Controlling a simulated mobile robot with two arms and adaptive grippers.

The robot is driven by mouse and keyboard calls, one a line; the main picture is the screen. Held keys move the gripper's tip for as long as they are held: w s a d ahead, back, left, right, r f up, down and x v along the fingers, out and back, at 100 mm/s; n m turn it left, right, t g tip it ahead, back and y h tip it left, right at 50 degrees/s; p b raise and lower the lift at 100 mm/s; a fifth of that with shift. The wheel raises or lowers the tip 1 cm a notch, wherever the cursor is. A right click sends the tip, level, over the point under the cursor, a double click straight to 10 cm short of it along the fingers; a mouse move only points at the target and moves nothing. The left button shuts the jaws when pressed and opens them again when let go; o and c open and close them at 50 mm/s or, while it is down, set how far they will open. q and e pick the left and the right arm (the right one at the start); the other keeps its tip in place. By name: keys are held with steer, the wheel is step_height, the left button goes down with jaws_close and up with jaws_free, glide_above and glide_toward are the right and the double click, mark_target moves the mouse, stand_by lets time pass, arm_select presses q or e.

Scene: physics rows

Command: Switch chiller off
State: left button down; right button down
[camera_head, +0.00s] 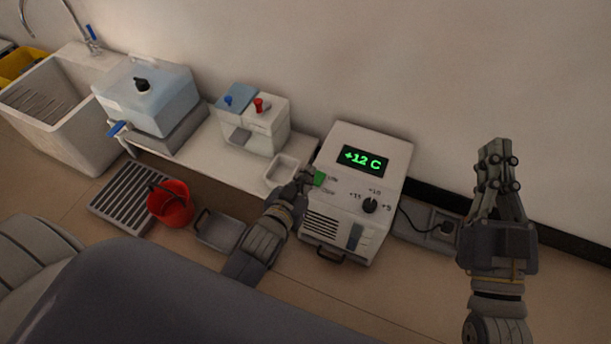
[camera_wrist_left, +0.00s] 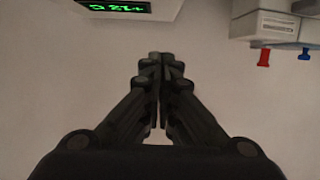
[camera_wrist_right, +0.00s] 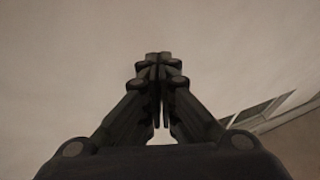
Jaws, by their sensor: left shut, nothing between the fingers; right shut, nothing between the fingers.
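The chiller (camera_head: 328,238) is a white box with a green lit display (camera_head: 363,160) reading "+12 C". Its display also shows upside down at the top of the left wrist view (camera_wrist_left: 118,7). A green switch (camera_head: 319,178) sits on its panel's left side, and a black dial (camera_head: 370,205) with marks +5, +10 and +15 is to the right. My left gripper (camera_head: 306,178) is shut and empty, its tips right beside the green switch; I cannot tell whether they touch it. My right gripper (camera_head: 496,150) is shut and empty, raised to the right of the chiller.
A dispenser with blue and red taps (camera_head: 266,125), a small white tray (camera_head: 283,170), a water tank (camera_head: 165,95) and a sink (camera_head: 75,150) stand to the left. A red bucket (camera_head: 172,208) is on a floor grate. A plugged socket (camera_head: 445,228) is right of the chiller.

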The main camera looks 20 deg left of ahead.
arm_select(q)
steer(key=shift+s+r, duration=0.15)
steer(key=shift+s, duration=0.25)
arm_select(e)
steer(key=shift+w+f+g+h, duration=0.3)
steer(key=shift+f+g, duration=0.1)
steer(key=shift+f, duration=0.35)
